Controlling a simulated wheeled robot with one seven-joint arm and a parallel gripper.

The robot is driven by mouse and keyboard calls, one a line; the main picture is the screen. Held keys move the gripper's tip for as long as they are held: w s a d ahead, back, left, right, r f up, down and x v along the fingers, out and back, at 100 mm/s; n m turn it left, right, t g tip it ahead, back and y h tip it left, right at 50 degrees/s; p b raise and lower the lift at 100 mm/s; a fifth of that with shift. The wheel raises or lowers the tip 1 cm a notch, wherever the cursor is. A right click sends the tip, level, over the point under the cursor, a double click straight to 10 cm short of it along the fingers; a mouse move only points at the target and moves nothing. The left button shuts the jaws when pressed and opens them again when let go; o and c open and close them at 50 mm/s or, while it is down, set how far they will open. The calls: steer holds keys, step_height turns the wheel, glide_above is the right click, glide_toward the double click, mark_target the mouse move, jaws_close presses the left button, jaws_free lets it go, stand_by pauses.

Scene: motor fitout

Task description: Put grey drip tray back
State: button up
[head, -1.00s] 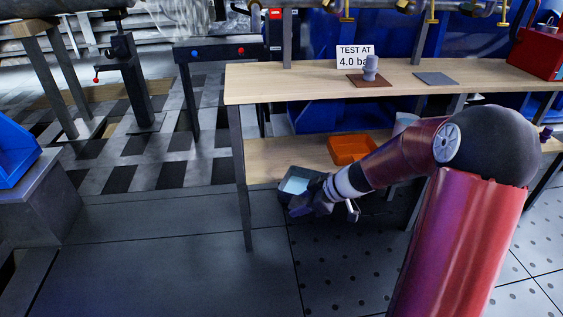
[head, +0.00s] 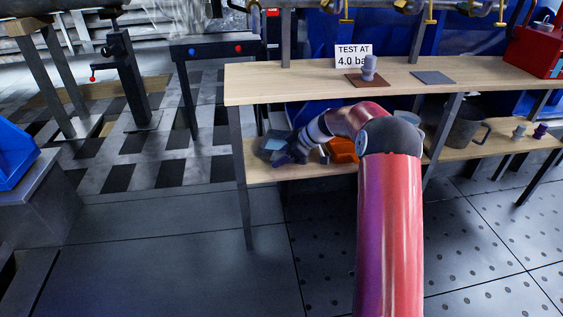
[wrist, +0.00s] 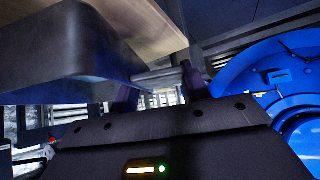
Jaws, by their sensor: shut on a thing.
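The grey drip tray (head: 274,142) is at the left end of the bench's lower shelf in the head view, its inside pale blue-grey. My gripper (head: 284,154) is shut on its near side. In the wrist view my gripper's fingers (wrist: 158,82) close on the edge of a dark grey rounded body, the tray (wrist: 65,55), which fills the upper left. Wood shows just beyond it. I cannot tell whether the tray touches the shelf or hangs just above it.
The lower shelf (head: 270,174) also bears an orange tray (head: 343,150), partly behind my arm, and a grey bucket (head: 463,128) to the right. The bench top (head: 290,81) overhangs it, and a leg (head: 240,180) stands at the left front. The floor in front is clear.

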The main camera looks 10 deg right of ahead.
steer(key=shift+w, duration=0.3)
steer(key=shift+f, duration=1.75)
steer(key=o, duration=1.4)
steer(key=shift+o, duration=0.2)
steer(key=shift+r, duration=0.1)
